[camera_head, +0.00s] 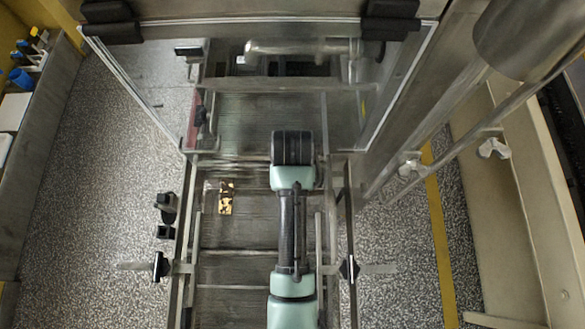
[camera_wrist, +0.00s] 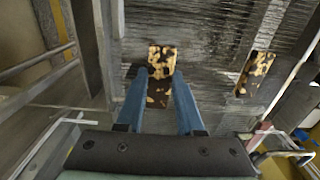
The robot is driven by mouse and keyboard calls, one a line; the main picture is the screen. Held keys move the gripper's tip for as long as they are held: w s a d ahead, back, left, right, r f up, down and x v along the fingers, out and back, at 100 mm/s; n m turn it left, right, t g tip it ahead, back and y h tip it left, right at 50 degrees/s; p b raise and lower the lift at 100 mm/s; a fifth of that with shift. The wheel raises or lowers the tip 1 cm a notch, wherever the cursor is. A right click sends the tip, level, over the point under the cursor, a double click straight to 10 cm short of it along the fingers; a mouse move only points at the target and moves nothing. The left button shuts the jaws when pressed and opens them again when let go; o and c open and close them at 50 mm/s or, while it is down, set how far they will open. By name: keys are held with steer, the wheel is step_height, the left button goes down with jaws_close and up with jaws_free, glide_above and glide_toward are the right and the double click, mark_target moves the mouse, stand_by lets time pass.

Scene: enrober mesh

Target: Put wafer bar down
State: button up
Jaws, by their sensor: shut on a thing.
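In the wrist view my gripper (camera_wrist: 160,78) has its two blue fingers shut on a wafer bar (camera_wrist: 161,60). The bar is dark brown with tan patches and sticks out past the fingertips. The mesh belt (camera_wrist: 205,45) lies behind it; I cannot tell whether the bar touches it. A second, similar wafer bar (camera_wrist: 255,74) lies on the mesh to the right. In the head view a patterned wafer bar (camera_head: 226,198) lies on the mesh belt (camera_head: 235,238), left of my arm. My gripper and the held bar are hidden there by my arm.
A clear-panelled metal hood (camera_head: 270,110) stands over the far part of the belt. Side rails with black knobs (camera_head: 160,266) run along both belt edges. Bare mesh shows around the lying bar. A shelf with blue items (camera_head: 20,78) is at far left.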

steer(key=shift+f, duration=2.05)
steer(key=shift+f, duration=0.15)
steer(key=o, duration=1)
step_height(320, 180, up, 12)
steer(key=shift+r, duration=0.2)
